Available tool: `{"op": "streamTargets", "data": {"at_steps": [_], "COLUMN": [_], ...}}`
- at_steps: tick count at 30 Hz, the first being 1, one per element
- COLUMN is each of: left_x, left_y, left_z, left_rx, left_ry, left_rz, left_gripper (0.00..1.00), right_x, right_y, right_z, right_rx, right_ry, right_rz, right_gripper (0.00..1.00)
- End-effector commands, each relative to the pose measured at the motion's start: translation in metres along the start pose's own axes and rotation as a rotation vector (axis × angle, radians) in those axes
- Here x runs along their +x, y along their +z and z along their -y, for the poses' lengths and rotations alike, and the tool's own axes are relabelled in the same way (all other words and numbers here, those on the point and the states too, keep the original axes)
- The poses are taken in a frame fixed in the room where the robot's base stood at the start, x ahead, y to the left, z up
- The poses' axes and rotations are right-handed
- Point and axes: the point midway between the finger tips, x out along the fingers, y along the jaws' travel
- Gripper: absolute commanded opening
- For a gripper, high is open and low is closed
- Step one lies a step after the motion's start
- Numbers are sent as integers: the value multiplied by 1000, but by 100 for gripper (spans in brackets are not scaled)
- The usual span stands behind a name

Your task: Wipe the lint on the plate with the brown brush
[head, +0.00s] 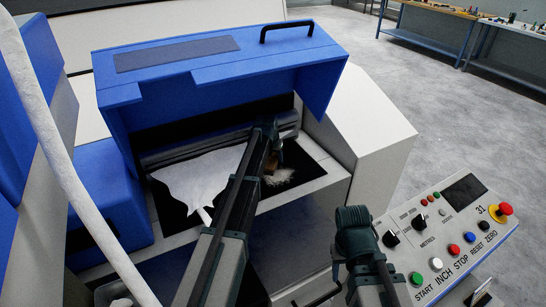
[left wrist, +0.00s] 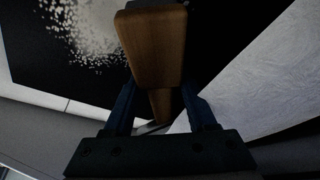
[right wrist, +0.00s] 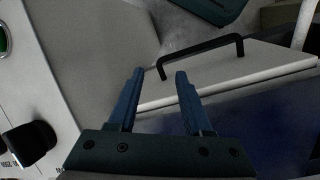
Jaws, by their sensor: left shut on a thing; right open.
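The brown brush (left wrist: 157,45) is held between the fingers of my left gripper (left wrist: 158,100), its wooden body filling the gap. In the head view, the brush (head: 270,165) is partly hidden by my left arm. Pale lint (head: 279,177) lies on the black plate (head: 312,167), close to the brush. The left wrist view shows the lint (left wrist: 90,28) as a scattered white patch beside the brush. I cannot tell whether the bristles touch the plate. My right gripper (right wrist: 158,72) is open and empty, near the control panel.
A white fibre web (head: 198,180) lies left of my left arm, below a roller. The raised blue cover (head: 225,65) stands behind. A control panel (head: 450,235) with buttons is at right. A black handle (right wrist: 200,50) lies beyond my right fingers.

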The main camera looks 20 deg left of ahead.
Motion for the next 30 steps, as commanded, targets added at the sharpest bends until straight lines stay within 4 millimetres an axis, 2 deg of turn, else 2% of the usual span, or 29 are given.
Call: {"op": "streamTargets", "data": {"at_steps": [1,6,16,30], "left_x": [-1,-4,-6,-16], "left_y": [7,17,21,42], "left_z": [-7,-18,-24,-47], "left_rx": [3,3,4,4], "left_ry": [5,6,9,10], "left_rz": [6,8,9,8], "left_gripper": [0,0,0,0], "right_x": [1,2,3,1], "right_y": [0,0,0,0], "right_z": [0,0,0,0], "right_rx": [0,0,0,0], "right_ry": [0,0,0,0], "right_rz": [0,0,0,0], "right_gripper": [50,50,50,50]}}
